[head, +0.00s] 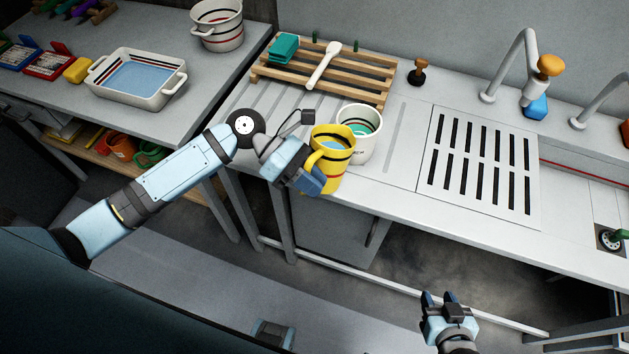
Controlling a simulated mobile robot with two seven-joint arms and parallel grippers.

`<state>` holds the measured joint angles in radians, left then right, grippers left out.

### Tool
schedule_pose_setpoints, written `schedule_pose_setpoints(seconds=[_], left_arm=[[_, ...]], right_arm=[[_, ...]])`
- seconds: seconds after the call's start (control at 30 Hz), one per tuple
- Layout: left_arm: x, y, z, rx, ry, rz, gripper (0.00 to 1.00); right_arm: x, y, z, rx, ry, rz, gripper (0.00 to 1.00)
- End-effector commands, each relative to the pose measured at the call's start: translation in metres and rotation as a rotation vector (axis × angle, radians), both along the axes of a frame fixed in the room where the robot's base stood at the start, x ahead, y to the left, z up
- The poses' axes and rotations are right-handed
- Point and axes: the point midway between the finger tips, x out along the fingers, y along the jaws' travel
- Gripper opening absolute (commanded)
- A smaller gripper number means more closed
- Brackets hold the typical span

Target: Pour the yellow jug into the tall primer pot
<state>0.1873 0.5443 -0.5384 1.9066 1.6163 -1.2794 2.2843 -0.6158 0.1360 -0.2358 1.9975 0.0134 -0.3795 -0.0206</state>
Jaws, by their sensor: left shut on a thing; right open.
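The yellow jug (334,172) has dark bands and a red stripe, with blue liquid showing inside near its top. My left gripper (316,178) is shut on the jug at its left side, and the jug looks close to upright at the counter's front edge. A white pot (366,151) with dark stripes and teal-green contents stands on the counter just behind and right of the jug. The jug hides part of its left side; I cannot tell whether they touch. My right gripper (440,300) is open and empty, low in front of the counter.
A wooden rack (350,77) holds a white spoon (324,66) and a teal block (283,48). A slotted drain (480,160) and taps (515,65) are to the right. A white basin (137,78) with blue liquid and a striped pot (217,25) stand on the left table.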

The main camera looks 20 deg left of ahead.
Motion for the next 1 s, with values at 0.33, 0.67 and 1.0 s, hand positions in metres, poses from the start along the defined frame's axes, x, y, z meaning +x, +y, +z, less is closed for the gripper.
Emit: schedule_pose_setpoints(seconds=[0.33, 0.67, 1.0], left_arm=[[-0.013, 0.003, -0.024, -0.040, -0.142, 0.000, 0.00], [-0.021, 0.005, -0.046, -0.080, -0.285, -0.001, 0.00], [-0.023, 0.006, -0.052, -0.095, -0.344, -0.001, 0.00]], right_arm=[[0.000, 0.001, -0.010, -0.001, 0.001, 0.004, 0.43], [0.001, -0.003, -0.024, -0.006, -0.001, 0.000, 0.43], [0.000, -0.003, -0.029, -0.006, 0.001, 0.000, 0.43]])
